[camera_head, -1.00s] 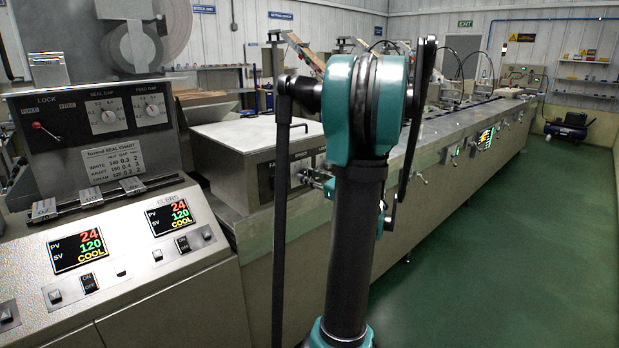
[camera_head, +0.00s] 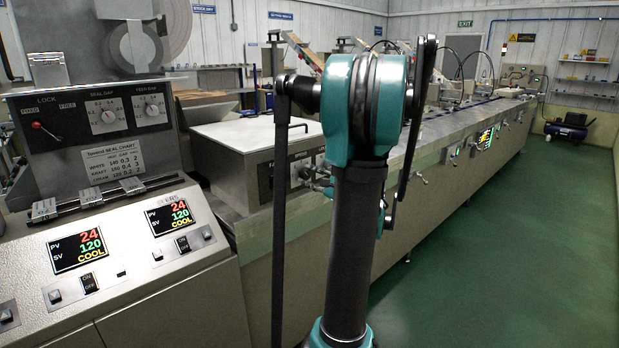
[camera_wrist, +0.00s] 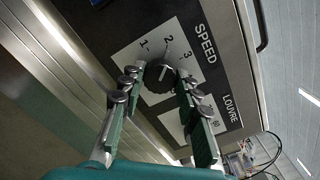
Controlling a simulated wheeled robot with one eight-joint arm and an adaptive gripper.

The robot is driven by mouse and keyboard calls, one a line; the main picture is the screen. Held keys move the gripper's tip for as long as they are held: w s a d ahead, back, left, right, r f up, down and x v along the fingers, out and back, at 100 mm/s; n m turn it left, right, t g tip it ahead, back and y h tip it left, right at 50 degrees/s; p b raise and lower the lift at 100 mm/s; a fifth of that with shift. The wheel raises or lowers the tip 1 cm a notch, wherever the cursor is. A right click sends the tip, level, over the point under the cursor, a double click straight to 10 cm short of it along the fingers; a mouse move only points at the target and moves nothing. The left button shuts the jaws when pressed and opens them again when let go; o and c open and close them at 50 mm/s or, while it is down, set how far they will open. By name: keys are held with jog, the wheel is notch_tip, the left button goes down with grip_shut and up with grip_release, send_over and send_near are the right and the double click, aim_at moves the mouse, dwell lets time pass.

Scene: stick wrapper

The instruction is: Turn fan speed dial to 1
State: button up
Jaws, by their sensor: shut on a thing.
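The fan speed dial (camera_wrist: 157,79) is a dark round knob on a white plate marked 1, 2 and 3, beside the word SPEED. It shows in the wrist view, where the picture is rotated. My gripper (camera_wrist: 160,74) has one finger on each side of the dial and is shut on it. A pale pointer mark shows on the dial near its 2 and 3 side; its exact setting is hard to tell. In the head view my arm hides the gripper, and I cannot make out the dial there.
A second white plate (camera_wrist: 178,123) labelled LOUVRE sits beside the speed plate, partly behind a finger. In the head view a long machine (camera_head: 440,165) runs to the back right. A control console (camera_head: 140,255) stands at left. Green floor (camera_head: 500,260) is clear at right.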

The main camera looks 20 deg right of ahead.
jog(key=n, duration=0.5)
jog(key=shift+n, duration=2.5)
jog(key=o, duration=1.2)
jog(key=shift+c, duration=0.2)
jog(key=v, duration=1.2)
jog(key=shift+a, duration=0.15)
jog(key=shift+s, duration=0.1)
